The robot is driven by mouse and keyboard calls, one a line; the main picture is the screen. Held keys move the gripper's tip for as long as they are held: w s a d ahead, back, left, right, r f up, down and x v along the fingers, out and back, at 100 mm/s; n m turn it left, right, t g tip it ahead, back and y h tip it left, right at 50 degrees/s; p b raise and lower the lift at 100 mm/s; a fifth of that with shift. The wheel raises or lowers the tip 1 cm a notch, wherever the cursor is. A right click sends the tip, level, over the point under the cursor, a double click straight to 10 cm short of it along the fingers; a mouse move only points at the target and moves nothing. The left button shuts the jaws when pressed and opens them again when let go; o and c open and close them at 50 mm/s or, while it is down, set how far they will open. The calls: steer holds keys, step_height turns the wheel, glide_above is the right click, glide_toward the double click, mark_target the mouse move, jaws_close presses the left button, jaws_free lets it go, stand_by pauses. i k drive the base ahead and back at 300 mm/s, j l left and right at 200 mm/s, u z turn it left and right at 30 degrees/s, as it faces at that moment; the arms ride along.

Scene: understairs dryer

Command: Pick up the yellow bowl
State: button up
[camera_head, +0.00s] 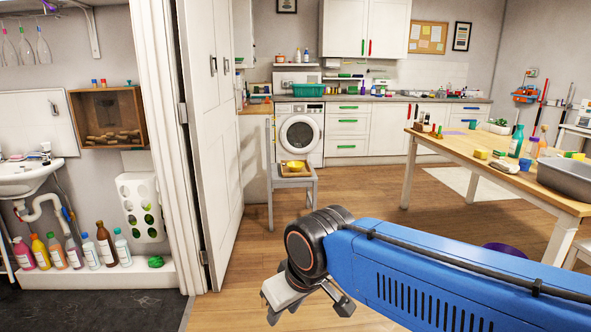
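A yellow bowl (295,165) sits on a wooden tray or board on the seat of a grey chair (292,182), in front of the washing machine. My gripper (308,309) is in the lower middle of the view, pointing down, with its two fingers apart and nothing visible between them. It is much nearer the camera than the bowl and well apart from it.
A white door (209,130) and its frame stand to the left. A wooden table (550,190) holding a grey basin (568,176) and bottles stands at the right. A purple round object (505,251) lies on the floor below it. The wooden floor between door and table is mostly clear.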

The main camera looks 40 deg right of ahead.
mark_target(296, 168)
steer(key=i+l+z, duration=0.1)
steer(key=i+l, duration=0.3)
steer(key=i+l+z, duration=0.1)
steer(key=i+l, duration=0.2)
steer(key=i, duration=0.25)
steer(key=i+l, duration=0.3)
steer(key=i, duration=0.15)
steer(key=i+l+z, duration=0.15)
steer(key=i+l, duration=0.2)
steer(key=i, duration=0.15)
steer(key=i+l+z, duration=0.1)
steer(key=i, duration=0.4)
steer(key=i+l+z, duration=0.1)
steer(key=i+l, duration=0.25)
steer(key=i, duration=0.15)
